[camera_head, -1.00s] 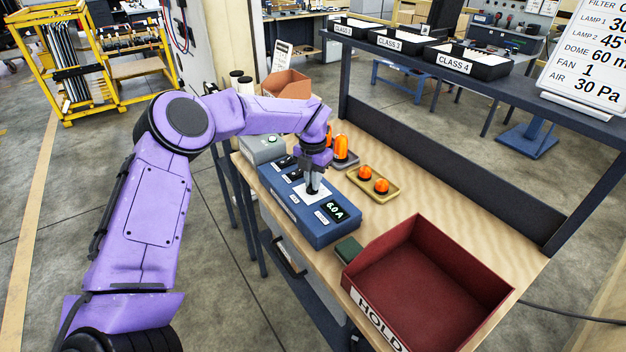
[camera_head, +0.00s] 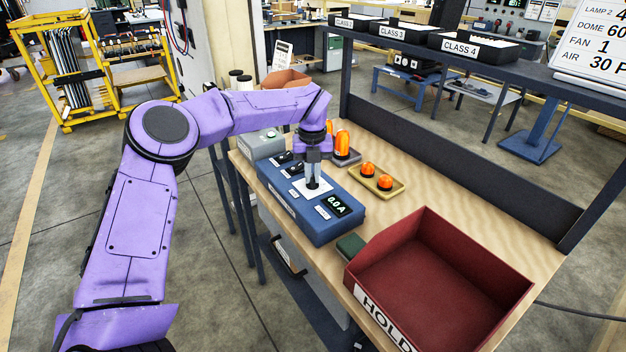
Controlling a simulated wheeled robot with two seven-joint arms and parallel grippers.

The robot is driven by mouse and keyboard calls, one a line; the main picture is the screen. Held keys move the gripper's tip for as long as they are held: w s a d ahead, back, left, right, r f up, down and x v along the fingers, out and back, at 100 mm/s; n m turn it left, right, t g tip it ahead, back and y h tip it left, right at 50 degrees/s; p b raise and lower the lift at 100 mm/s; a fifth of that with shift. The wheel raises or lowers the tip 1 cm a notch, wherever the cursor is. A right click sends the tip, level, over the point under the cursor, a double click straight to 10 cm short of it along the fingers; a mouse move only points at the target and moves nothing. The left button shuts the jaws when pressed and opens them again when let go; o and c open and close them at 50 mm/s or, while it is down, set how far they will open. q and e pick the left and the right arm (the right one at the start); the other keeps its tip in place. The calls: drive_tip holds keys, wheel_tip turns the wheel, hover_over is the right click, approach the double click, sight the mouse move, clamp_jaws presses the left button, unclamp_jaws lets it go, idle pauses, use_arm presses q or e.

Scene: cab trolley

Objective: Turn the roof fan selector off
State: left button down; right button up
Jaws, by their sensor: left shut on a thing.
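A blue control box (camera_head: 315,226) stands on the wooden trolley top, with several black switches and small labels on its upper face. Its display (camera_head: 336,205) reads 0.0 A. My left gripper (camera_head: 313,185) points straight down and is shut on the black selector knob (camera_head: 312,186) on a white plate (camera_head: 325,189) of the box. The fingers hide most of the knob, so its exact pointing direction cannot be told. I cannot read the small labels. My right gripper is not in view.
A red HOLD bin (camera_head: 440,280) stands at the front right, beside a small green block (camera_head: 350,246). Orange lamps sit in a yellow tray (camera_head: 392,188) and on a grey tray behind. A grey box (camera_head: 262,145) is left of the control box. Bare wood lies right of the yellow tray.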

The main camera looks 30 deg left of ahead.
sight(312, 177)
use_arm(q)
drive_tip(key=shift+a+n+b, duration=0.1)
drive_tip(key=shift+n+b, duration=0.35)
drive_tip(key=shift+n, duration=0.35)
drive_tip(key=c, duration=1.2)
unclamp_jaws()
drive_tip(key=shift+o, duration=0.2)
wheel_tip(312, 177, up, 10)
drive_tip(key=shift+r, duration=0.25)
